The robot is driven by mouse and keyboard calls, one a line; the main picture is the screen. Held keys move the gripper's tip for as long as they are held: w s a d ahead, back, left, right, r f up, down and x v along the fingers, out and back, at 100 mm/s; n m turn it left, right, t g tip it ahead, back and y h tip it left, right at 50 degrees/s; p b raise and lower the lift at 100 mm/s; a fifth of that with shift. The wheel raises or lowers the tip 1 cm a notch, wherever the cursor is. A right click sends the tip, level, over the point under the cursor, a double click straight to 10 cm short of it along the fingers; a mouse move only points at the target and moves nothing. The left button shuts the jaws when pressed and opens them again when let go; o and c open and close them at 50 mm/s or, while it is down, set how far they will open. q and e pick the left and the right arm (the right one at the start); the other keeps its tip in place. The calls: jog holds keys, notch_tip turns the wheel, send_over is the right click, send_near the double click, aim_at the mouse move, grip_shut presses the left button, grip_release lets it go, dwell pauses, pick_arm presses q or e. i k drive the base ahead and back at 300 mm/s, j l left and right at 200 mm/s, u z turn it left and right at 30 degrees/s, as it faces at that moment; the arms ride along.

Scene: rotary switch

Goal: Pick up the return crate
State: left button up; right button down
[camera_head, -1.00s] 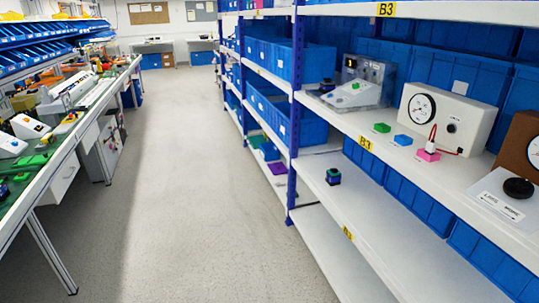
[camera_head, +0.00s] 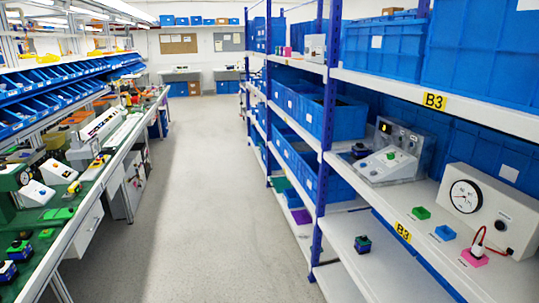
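Neither of my grippers is in view. I cannot tell which crate is the return crate. An open blue crate (camera_head: 337,122) stands on the middle level of the right-hand shelving. Another open blue crate (camera_head: 326,186) stands on the level below it. Large blue crates with white labels fill the upper level, one on the left (camera_head: 384,48) and a bigger one (camera_head: 490,55) at the right edge. Further blue crates (camera_head: 181,90) stand low by the far wall.
A floor aisle (camera_head: 200,200) runs clear to the far wall. The workbench (camera_head: 95,180) with devices and blue bins lines the left. On the right shelf (camera_head: 400,200) are a gauge box (camera_head: 490,208), a grey console (camera_head: 393,160) and small coloured blocks.

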aim_at(291, 197)
jog(key=i+u, duration=0.25)
jog(key=i, duration=2)
jog(key=i+j+z, duration=0.1)
jog(key=i+z, duration=0.15)
jog(key=i, duration=0.25)
jog(key=i+j+z, duration=0.25)
jog(key=i, duration=0.2)
jog(key=i+j+z, duration=0.2)
jog(key=i, duration=0.3)
jog(key=i+j+z, duration=0.25)
jog(key=i+j, duration=0.05)
jog(key=i, duration=0.1)
